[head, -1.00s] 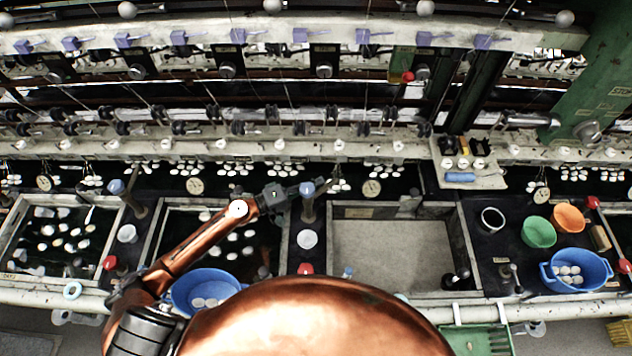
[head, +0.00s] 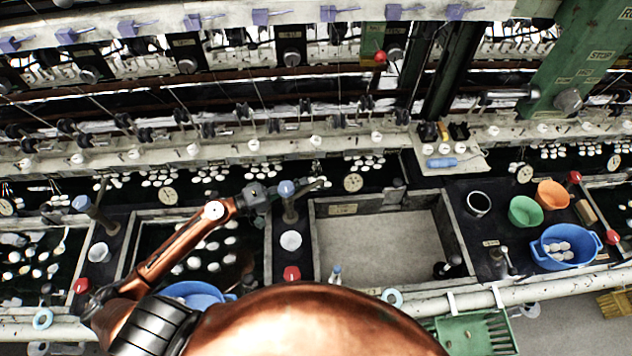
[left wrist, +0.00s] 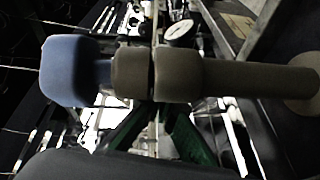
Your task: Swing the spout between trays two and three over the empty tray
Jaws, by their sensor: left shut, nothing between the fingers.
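The spout post (head: 289,208) with a blue cap (head: 286,188) stands between the tray with white cocoons (head: 130,255) and the empty tray (head: 385,250), whose pale floor is bare. A thin pale-tipped piece (head: 318,184) reaches right from behind the post top; I cannot tell whether it is the spout. My left gripper (head: 272,192) is shut and empty, close against the left of the post top. In the left wrist view the blue cap (left wrist: 70,72), collar and post (left wrist: 255,80) lie across the picture, hiding the fingertips. Contact is unclear. My right gripper is out of view.
A white cup (head: 291,241) and a red knob (head: 291,273) stand on the divider below the post. A similar blue-capped post (head: 82,203) is at left. Blue (head: 563,246), green and orange bowls stand at right. Reeling machinery runs along the back.

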